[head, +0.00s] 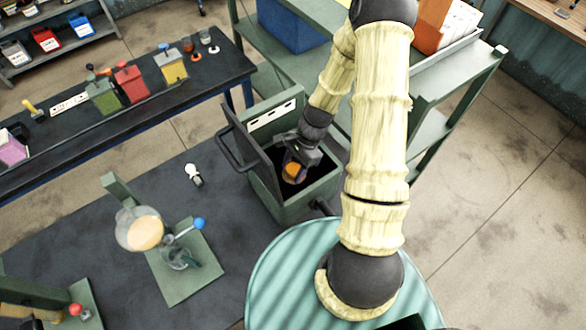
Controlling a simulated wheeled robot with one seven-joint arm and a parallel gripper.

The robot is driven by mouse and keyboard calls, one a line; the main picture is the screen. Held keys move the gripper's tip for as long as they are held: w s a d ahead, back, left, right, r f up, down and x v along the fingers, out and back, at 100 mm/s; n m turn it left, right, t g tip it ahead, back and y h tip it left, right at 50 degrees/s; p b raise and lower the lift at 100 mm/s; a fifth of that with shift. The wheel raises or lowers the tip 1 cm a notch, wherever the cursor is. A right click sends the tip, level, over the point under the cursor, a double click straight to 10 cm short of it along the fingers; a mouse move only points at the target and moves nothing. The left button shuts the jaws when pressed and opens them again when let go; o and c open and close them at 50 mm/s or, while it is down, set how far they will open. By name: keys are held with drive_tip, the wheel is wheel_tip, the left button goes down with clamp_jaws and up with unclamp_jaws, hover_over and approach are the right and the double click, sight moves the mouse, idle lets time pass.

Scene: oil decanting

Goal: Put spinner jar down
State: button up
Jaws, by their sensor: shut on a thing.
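The jar (292,174), with orange contents, shows at the mouth of an open green box (300,198). My gripper (298,162) is shut on the jar from above, and its fingers and my arm hide part of it. The jar is inside the outline of the box opening. I cannot tell whether it touches the dark floor of the box. The box's dark lid (245,145) with a handle stands open on the left side.
A glass globe (139,229) with orange liquid stands on a green stand at the left, near a blue-knobbed lever (198,224). A small white item (193,174) lies on the dark table. A shelf unit (445,100) stands behind my arm.

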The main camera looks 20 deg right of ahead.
drive_tip(key=shift+f, duration=0.85)
drive_tip(key=shift+f, duration=0.15)
drive_tip(key=o, duration=1)
drive_tip(key=shift+o, duration=0.2)
drive_tip(key=shift+r, duration=0.2)
drive_tip(key=b+v, duration=0.3)
drive_tip(key=v, duration=0.9)
drive_tip(key=shift+b, duration=0.35)
